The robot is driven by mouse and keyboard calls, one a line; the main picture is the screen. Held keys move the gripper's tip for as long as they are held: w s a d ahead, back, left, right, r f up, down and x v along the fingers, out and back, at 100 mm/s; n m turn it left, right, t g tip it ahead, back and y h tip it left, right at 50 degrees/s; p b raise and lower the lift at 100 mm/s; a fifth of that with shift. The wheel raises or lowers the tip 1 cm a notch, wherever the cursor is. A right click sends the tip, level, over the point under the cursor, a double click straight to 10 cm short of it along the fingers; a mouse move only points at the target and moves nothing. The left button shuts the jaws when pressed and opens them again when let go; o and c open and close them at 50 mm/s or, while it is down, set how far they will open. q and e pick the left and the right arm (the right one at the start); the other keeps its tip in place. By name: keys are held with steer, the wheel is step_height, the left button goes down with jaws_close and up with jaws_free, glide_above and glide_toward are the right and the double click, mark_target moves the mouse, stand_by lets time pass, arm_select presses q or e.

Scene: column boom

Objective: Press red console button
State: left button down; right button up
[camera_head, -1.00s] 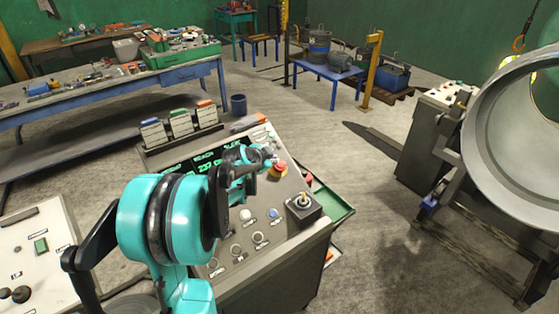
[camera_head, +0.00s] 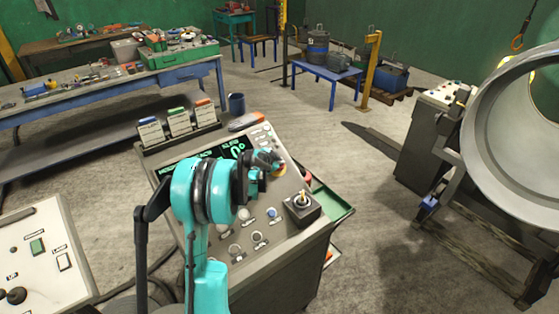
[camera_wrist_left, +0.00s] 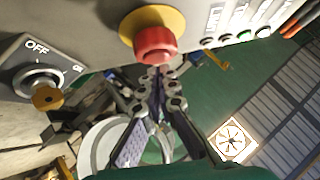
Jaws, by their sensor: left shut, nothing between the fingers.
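The red console button (camera_head: 283,172) sits on a yellow base on the sloping console (camera_head: 297,236); my left gripper partly covers it in the head view. In the left wrist view the red button (camera_wrist_left: 155,42) and its yellow ring (camera_wrist_left: 170,17) show at the top. My left gripper (camera_head: 270,161) is shut and empty. In the wrist view its fingertips (camera_wrist_left: 161,72) are at the lower edge of the button; I cannot tell whether they touch it. My right gripper is in neither view.
An OFF/ON switch (camera_wrist_left: 42,80) shows in the wrist view. A large metal ring (camera_head: 485,140) is at the right, with open floor between.

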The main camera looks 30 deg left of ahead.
arm_select(q)
steer(key=shift+w+a+f, duration=0.1)
steer(key=shift+a+f, duration=0.1)
steer(key=shift+f, duration=0.15)
steer(key=shift+w+a+f+b, duration=0.1)
steer(key=shift+a+f+b, duration=0.2)
steer(key=shift+f+b, duration=0.5)
steer(key=shift+s+r, duration=0.1)
steer(key=shift+s, duration=0.1)
